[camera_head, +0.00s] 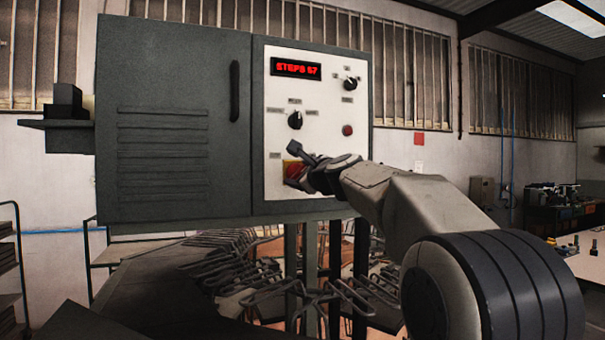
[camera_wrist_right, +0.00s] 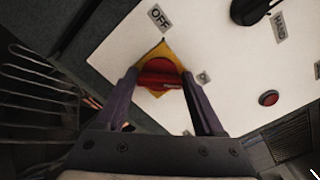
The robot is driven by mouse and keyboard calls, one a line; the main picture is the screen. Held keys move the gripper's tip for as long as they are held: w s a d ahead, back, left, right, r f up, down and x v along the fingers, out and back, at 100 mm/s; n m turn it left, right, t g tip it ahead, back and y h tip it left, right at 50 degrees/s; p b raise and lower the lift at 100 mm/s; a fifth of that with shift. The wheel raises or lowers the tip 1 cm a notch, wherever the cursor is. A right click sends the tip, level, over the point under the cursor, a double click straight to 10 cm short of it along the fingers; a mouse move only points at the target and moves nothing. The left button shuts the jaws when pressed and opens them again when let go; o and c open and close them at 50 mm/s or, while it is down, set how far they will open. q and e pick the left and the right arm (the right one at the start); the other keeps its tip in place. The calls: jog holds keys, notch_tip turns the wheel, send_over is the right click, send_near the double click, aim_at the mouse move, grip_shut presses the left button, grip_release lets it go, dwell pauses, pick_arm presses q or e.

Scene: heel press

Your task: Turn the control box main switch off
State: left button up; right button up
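The main switch, a red knob (camera_head: 291,170) on a yellow plate, is low on the white panel of the grey control box. It is partly hidden behind my right gripper (camera_head: 303,164) in the head view. In the right wrist view the red knob (camera_wrist_right: 160,74) lies between the two fingertips of my right gripper (camera_wrist_right: 159,76). The fingers are spread, one on each side of the knob; I cannot tell whether they touch it. An OFF label (camera_wrist_right: 159,17) is beside the yellow plate. My left gripper is not in view.
The panel also carries a red display (camera_head: 297,69) reading STEPS 57, a black selector (camera_head: 295,120), an upper knob (camera_head: 351,82) and a red button (camera_head: 347,130). The grey cabinet door (camera_head: 175,120) is closed. Wire racks (camera_head: 250,280) lie below the box.

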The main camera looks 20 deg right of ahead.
jog(key=shift+d, duration=0.15)
jog(key=shift+n, duration=0.3)
jog(key=shift+f+n+b, duration=0.1)
jog(key=shift+n+b, duration=0.35)
jog(key=shift+n, duration=0.15)
jog(key=n+b, duration=0.1)
jog(key=n, duration=0.2)
jog(key=n+b, duration=0.1)
jog(key=n, duration=0.2)
jog(key=shift+a+f+b, duration=0.2)
jog(key=shift+b, duration=0.1)
jog(key=n+b, duration=0.2)
jog(key=n, duration=0.3)
jog(key=shift+f+n, duration=0.15)
jog(key=shift+n, duration=0.15)
jog(key=shift+n+b, duration=1.1)
jog(key=shift+n, duration=1.1)
jog(key=shift+f, duration=0.1)
